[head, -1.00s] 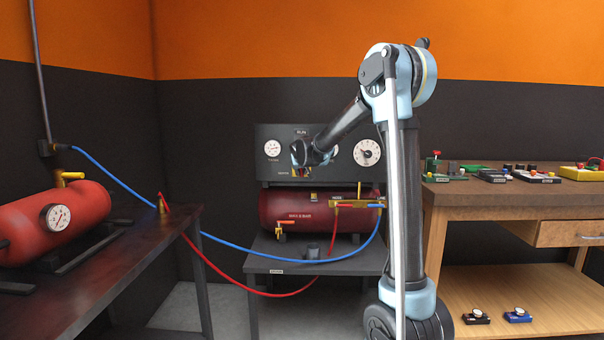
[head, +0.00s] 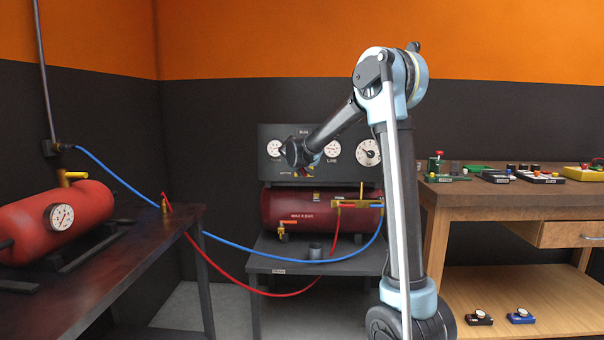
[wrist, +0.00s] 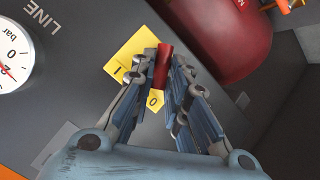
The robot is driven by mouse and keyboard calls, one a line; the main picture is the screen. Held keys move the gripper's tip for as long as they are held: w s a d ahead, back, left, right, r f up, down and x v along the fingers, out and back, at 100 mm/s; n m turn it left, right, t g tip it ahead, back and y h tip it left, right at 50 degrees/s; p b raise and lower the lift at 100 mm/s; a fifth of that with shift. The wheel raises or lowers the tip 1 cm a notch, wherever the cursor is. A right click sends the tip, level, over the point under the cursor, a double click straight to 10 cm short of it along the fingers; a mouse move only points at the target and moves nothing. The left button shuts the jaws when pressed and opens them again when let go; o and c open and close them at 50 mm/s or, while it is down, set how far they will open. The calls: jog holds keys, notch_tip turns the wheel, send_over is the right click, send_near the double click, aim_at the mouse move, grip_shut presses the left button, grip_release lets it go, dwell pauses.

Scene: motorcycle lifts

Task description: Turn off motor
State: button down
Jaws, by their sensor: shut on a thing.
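In the wrist view, a red switch handle (wrist: 162,66) stands in front of a yellow plate (wrist: 127,56) marked "I" and "0" on the dark panel (wrist: 75,75). My gripper (wrist: 164,63) is shut on the red handle, with one finger on each side of it. The fingers hide part of the plate and the handle's base. In the head view, my wrist is in front of the panel (head: 350,133), above the red compressor tank (head: 290,208), and mostly hides the switch.
A gauge (wrist: 14,58) labelled LINE sits beside the switch. Red (head: 252,291) and blue (head: 300,259) hoses hang in front of the low table. A wooden bench (head: 470,192) with small devices stands at right; a red tank (head: 50,225) is at left.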

jog(key=c, duration=1.6)
grip_release()
jog(key=shift+o, duration=0.2)
jog(key=v, duration=1.1)
jog(key=shift+s+r, duration=0.25)
jog(key=shift+s, duration=0.05)
